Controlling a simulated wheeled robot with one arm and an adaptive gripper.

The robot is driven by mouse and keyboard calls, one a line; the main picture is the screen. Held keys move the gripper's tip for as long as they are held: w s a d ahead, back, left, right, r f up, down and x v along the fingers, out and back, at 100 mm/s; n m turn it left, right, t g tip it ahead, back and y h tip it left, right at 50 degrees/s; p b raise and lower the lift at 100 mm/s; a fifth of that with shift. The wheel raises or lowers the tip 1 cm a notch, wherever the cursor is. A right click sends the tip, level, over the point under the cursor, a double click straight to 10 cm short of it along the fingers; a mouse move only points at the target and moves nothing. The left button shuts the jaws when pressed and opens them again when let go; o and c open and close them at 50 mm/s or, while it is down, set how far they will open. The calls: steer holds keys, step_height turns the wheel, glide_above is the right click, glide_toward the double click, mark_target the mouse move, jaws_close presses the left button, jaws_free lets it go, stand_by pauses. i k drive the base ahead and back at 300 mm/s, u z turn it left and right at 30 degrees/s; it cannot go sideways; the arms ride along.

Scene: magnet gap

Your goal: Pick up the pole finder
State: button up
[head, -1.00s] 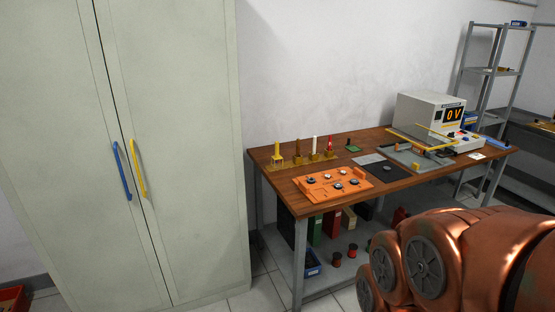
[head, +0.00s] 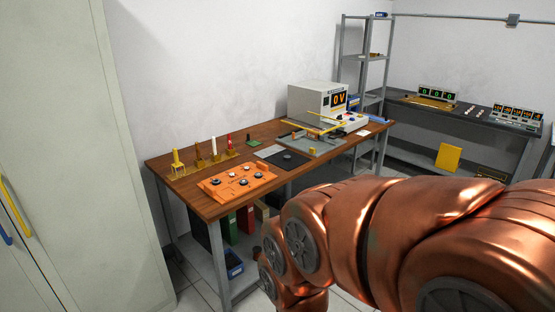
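I cannot tell for sure which object is the pole finder; the small items are too small to identify. On the wooden bench (head: 208,205) several upright pieces stand in a row along the back left: a yellow forked one (head: 177,161), a brown one, a white one (head: 213,148) and a red one (head: 230,143). A small dark piece on a green base (head: 250,140) stands to their right. My copper-coloured arm fills the lower right in the head view. My gripper is not in view.
An orange board (head: 237,181) with round pieces lies at the bench's front left. A pale cabinet (head: 85,180) stands left; a shelf rack and second bench (head: 470,118) stand behind.

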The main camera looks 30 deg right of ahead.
mark_target(178, 164)
steer(key=z, duration=0.25)
steer(key=i, duration=1.05)
steer(key=u, duration=1.35)
steer(key=i, duration=0.5)
steer(key=u, duration=0.05)
